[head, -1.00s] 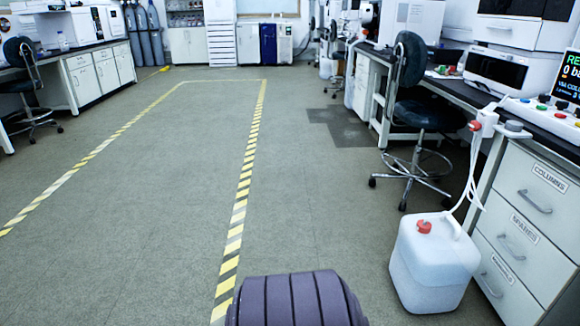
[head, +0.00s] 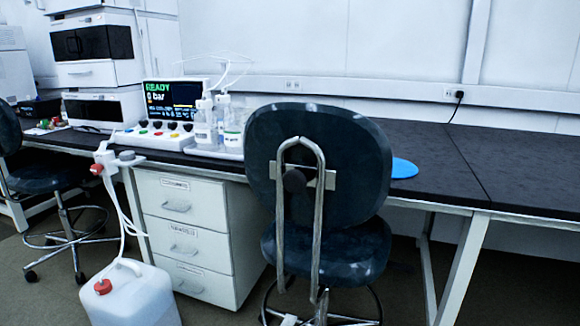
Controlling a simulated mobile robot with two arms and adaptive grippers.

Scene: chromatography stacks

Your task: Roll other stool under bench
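A dark blue stool (head: 345,150) with a padded backrest and a metal back bracket stands in front of the bench, its back towards me. Its seat (head: 345,252) is at the bench's front edge, beside the drawer unit, and its foot ring and base are cut off at the bottom. A second dark stool (head: 38,178) stands at the left, partly cut off by the picture edge. The bench (head: 445,160) has a black top, with open space under it right of the drawers. Neither of my grippers is in view.
A white jug (head: 130,298) with a red cap and tubing stands on the floor before the white drawer unit (head: 185,215). A bench leg (head: 462,265) stands right of the near stool. A screen instrument (head: 172,100), bottles and a blue disc (head: 403,168) are on the bench.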

